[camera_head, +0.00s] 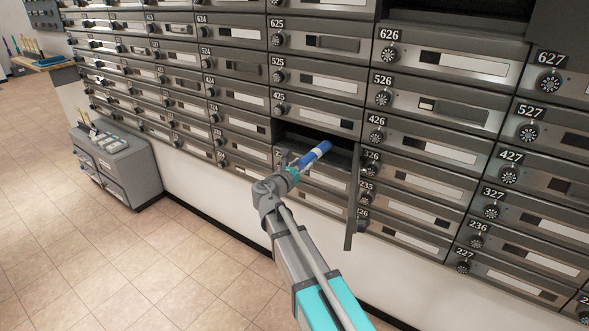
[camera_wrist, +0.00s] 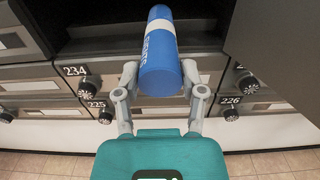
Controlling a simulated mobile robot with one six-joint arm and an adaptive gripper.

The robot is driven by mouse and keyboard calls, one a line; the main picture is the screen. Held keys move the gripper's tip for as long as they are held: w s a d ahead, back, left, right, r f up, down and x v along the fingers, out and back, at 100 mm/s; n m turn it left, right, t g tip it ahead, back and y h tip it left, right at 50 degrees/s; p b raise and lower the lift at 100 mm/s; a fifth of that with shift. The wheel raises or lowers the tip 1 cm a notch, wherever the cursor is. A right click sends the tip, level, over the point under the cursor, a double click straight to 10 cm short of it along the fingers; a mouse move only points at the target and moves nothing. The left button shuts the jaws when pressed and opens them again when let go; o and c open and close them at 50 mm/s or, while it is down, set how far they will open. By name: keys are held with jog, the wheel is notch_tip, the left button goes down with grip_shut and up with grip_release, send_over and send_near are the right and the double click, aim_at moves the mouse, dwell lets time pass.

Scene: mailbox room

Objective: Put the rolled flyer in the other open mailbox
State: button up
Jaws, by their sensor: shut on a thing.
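The rolled flyer (camera_wrist: 158,62) is a blue roll with a white band, held in my gripper (camera_wrist: 160,88). In the wrist view it points away from me at an open mailbox (camera_wrist: 100,46), with its far end over the dark opening. In the head view the flyer (camera_head: 315,153) is tilted up to the right in front of the open mailbox (camera_head: 300,137) below number 425. My gripper (camera_head: 291,172) is shut around the flyer's near part. The open mailbox door (camera_head: 352,205) hangs to the right of the flyer. I cannot tell how far the flyer's tip is inside.
Another dark opening (camera_head: 460,8) shows at the top, above mailbox 626. Closed numbered mailboxes with dials (camera_head: 440,135) fill the wall around. A grey cabinet (camera_head: 118,160) stands on the floor at the left. The tiled floor (camera_head: 100,260) is clear.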

aim_at(315, 155)
jog(key=shift+x, duration=4)
jog(key=shift+f+b+x, duration=0.2)
jog(key=shift+x, duration=1.1)
jog(key=shift+f+b+x, duration=0.15)
jog(key=shift+x, duration=1.1)
jog(key=shift+f+b+x, duration=0.2)
jog(key=shift+x, duration=1.1)
jog(key=o, duration=1.2)
jog(key=shift+s+a, duration=0.1)
jog(key=shift+s, duration=0.05)
jog(key=shift+v, duration=5.85)
